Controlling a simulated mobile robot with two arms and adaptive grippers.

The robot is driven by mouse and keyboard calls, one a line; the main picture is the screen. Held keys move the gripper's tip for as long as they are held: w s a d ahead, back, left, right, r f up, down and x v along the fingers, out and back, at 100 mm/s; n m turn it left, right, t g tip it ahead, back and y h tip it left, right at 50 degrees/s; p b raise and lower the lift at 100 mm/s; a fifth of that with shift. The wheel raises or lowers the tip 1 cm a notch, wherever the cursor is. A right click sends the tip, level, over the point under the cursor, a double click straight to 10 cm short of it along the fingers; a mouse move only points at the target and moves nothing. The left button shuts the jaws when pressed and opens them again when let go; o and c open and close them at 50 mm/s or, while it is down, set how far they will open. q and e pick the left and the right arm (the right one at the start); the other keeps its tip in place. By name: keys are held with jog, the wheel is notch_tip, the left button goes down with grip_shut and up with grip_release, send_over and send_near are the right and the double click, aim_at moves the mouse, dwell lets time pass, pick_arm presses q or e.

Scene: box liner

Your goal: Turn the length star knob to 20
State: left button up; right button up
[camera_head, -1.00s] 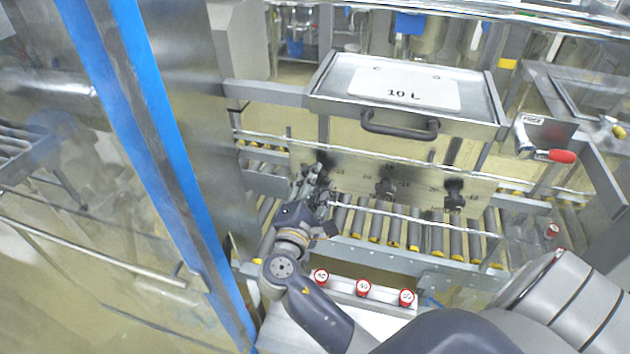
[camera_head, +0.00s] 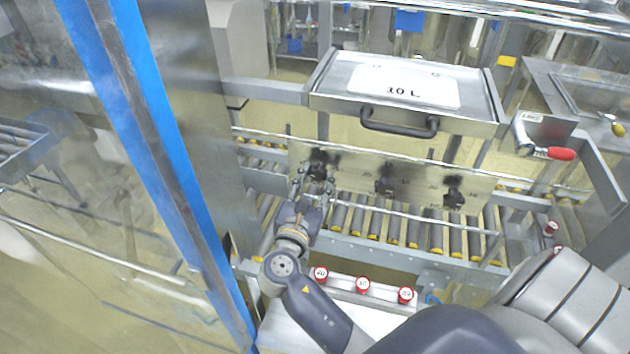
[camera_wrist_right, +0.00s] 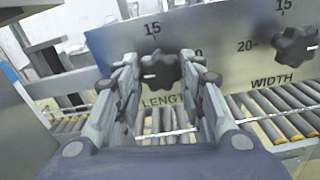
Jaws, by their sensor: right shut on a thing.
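The length star knob (camera_wrist_right: 157,73) is black and sits on a metal panel (camera_wrist_right: 225,40), with "15" above it and "LENGTH" below. A small white mark shows toward its left side. The "20" of its scale is hidden behind a finger. My right gripper (camera_wrist_right: 166,80) has its fingers on either side of the knob and is shut on it. In the head view, my right gripper (camera_head: 314,180) reaches the leftmost knob (camera_head: 318,164) of the panel. My left gripper is not in view.
The width knob (camera_wrist_right: 294,46) is right of the length knob, and another knob (camera_head: 453,192) is farther right. Rollers (camera_head: 395,228) run below the panel. Red-topped buttons (camera_head: 362,285) stand in front.

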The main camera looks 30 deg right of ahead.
jog(key=shift+f+n, duration=0.15)
jog(key=shift+n, duration=0.85)
jog(key=o, duration=1)
jog(key=shift+o, duration=0.2)
jog(key=v, duration=1.2)
